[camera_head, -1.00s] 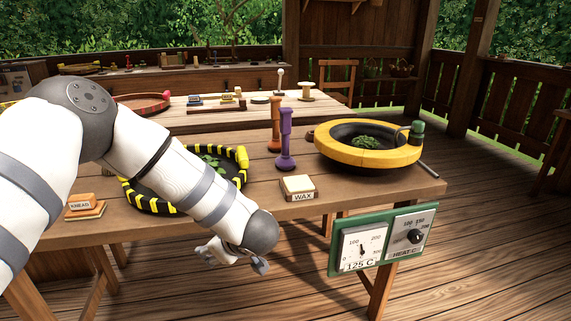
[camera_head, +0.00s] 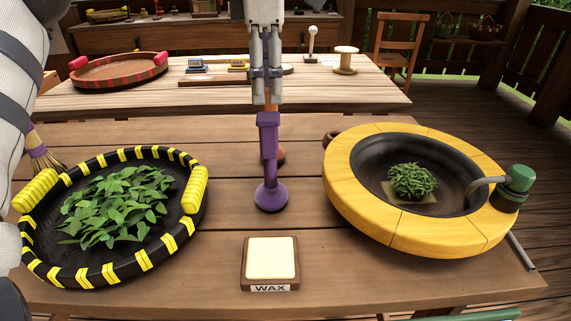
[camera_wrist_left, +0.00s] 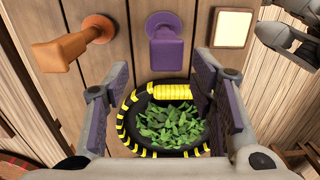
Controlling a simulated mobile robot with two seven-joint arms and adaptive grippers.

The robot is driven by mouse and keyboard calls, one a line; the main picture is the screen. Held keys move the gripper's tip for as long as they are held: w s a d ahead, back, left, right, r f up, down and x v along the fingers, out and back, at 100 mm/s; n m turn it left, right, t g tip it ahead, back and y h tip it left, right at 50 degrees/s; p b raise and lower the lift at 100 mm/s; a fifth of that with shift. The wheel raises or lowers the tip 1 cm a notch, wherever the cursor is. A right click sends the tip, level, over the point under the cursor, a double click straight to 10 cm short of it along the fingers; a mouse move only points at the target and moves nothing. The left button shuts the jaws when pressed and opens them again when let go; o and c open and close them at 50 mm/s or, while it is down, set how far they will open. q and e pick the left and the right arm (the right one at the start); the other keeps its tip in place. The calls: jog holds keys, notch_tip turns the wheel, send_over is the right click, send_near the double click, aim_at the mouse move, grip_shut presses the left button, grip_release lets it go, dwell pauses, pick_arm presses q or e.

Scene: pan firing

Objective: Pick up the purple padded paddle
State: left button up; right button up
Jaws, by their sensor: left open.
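The purple padded paddle (camera_head: 269,165) stands upright on its round base on the near table. It also shows from above in the wrist view (camera_wrist_left: 167,55). My left gripper (camera_head: 266,98) points down from above, its fingertips at the paddle's top end in the head view. In the wrist view the left gripper (camera_wrist_left: 160,70) is open, with a finger on either side and the paddle's top between and just beyond the tips. I cannot tell whether they touch. Grey jointed parts at the wrist view's upper right look like my right gripper (camera_wrist_left: 290,38).
An orange paddle (camera_wrist_left: 75,45) stands close beside the purple one, mostly hidden behind it in the head view. A wax block (camera_head: 270,262) lies in front. A black-and-yellow tray of leaves (camera_head: 143,262) is left; a yellow-rimmed pan (camera_head: 350,205) is right.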

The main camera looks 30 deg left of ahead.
aim_at(269, 136)
pick_arm(q)
jog(key=f, duration=0.6)
jog(key=s+f, duration=0.1)
jog(key=f, duration=0.2)
jog(key=shift+d+f, duration=0.1)
jog(key=shift+d, duration=0.05)
jog(key=shift+w+f, duration=0.1)
jog(key=shift+f, duration=0.4)
grip_shut()
